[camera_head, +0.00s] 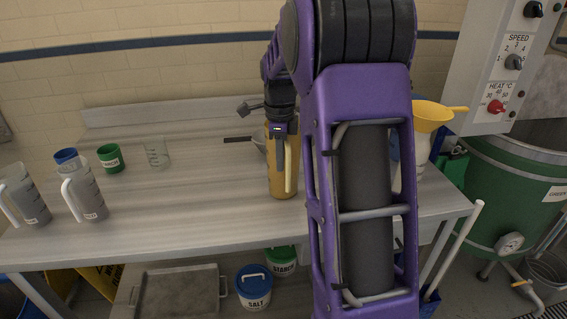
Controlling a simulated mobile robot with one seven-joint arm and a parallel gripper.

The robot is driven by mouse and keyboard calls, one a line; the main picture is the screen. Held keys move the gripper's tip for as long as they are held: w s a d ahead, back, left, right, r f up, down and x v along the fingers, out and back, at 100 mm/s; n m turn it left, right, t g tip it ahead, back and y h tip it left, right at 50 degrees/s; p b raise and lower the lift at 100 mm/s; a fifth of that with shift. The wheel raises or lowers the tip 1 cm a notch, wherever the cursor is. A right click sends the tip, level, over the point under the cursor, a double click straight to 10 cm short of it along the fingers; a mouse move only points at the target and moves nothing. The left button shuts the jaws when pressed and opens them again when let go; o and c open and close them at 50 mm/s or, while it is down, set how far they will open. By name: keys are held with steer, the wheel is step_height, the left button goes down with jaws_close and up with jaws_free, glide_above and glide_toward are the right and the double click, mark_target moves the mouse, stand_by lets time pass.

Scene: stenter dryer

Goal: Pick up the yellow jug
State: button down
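The yellow jug (279,178) stands upright at the middle of the grey table, with its pale handle toward the right. My gripper (281,130) points down at the jug's top and covers its rim. Its fingers are hidden or too small to make out, so I cannot tell whether they are open or closed on the jug. The jug's base appears to be at the tabletop.
Two grey jugs (85,196), a blue cup (66,157), a green cup (111,158) and a clear beaker (157,154) stand at the left. A yellow funnel (432,113) is at the right, partly behind my arm.

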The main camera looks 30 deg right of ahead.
steer(key=shift+r, duration=0.15)
stand_by(0.3)
step_height(320, 180, up, 10)
steer(key=shift+f+p, duration=0.1)
steer(key=shift+p, duration=0.55)
steer(key=shift+s, duration=0.1)
